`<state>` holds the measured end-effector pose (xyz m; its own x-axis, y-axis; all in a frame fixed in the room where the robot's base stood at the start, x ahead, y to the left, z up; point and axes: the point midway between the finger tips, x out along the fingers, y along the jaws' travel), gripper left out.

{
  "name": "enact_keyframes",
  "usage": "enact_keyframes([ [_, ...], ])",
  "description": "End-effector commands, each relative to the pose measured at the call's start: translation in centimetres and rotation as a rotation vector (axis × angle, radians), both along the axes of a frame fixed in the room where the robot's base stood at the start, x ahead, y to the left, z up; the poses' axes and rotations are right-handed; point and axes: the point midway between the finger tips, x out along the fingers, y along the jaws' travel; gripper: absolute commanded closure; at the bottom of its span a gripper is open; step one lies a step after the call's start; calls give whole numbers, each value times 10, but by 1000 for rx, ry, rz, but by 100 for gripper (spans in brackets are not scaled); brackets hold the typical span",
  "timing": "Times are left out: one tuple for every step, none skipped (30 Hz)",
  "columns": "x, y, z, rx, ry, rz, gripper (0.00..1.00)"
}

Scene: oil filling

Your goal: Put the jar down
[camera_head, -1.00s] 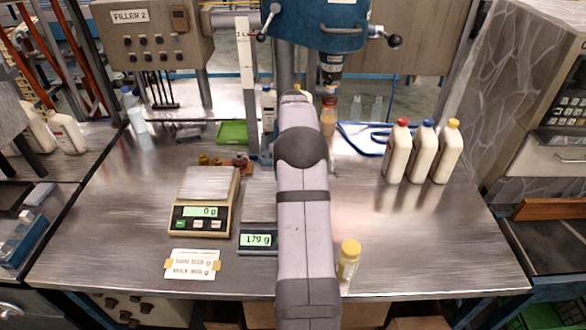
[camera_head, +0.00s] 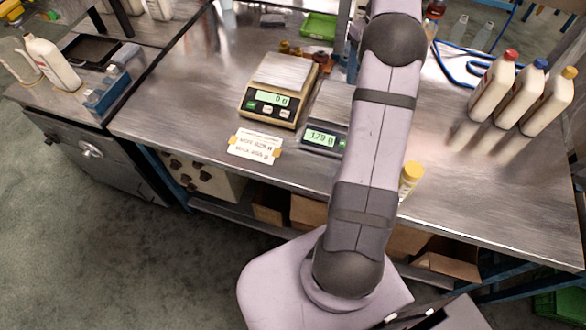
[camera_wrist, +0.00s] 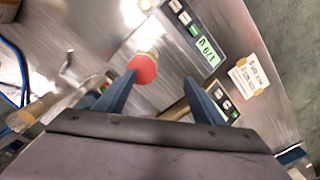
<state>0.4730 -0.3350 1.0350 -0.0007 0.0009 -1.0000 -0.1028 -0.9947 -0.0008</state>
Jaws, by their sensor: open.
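A jar with a red-orange lid (camera_wrist: 142,68) shows from above in the wrist view. It appears to stand on the plate of the grey scale (camera_wrist: 207,48), which reads 179 g in the head view (camera_head: 322,137). My gripper (camera_wrist: 158,80) is open, its two blue fingers apart. The lid lies near the tip of the left finger, and the right finger is clear of it. Whether that finger touches the jar, I cannot tell. In the head view my arm hides the jar and gripper.
A beige scale (camera_head: 272,103) reading 0 stands left of the grey one. A taped paper label (camera_head: 256,146) lies before it. A yellow-capped bottle (camera_head: 411,172) stands right of my arm, near the front edge. Several capped bottles (camera_head: 522,97) stand at the right.

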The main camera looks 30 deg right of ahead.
Motion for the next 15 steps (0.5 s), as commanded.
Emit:
enact_keyframes([
  [3,15,2,0,-1,9,37],
  [4,25,2,0,0,12,37],
  [5,37,3,0,0,15,37],
  [5,48,3,0,0,19,37],
  [5,60,3,0,0,22,37],
  [4,77,4,0,0,27,37],
  [3,92,3,0,0,31,37],
  [1,106,3,-1,-1,36,37],
  [-3,125,2,-1,-2,41,37],
  [-7,139,2,-1,-2,43,37],
  [-12,153,0,-2,-3,47,37],
  [-19,171,-2,-2,-3,52,37],
  [-25,185,-4,-2,-3,56,37],
  [-32,198,-5,-1,-3,59,37],
  [-43,215,-8,-2,-3,64,37],
])
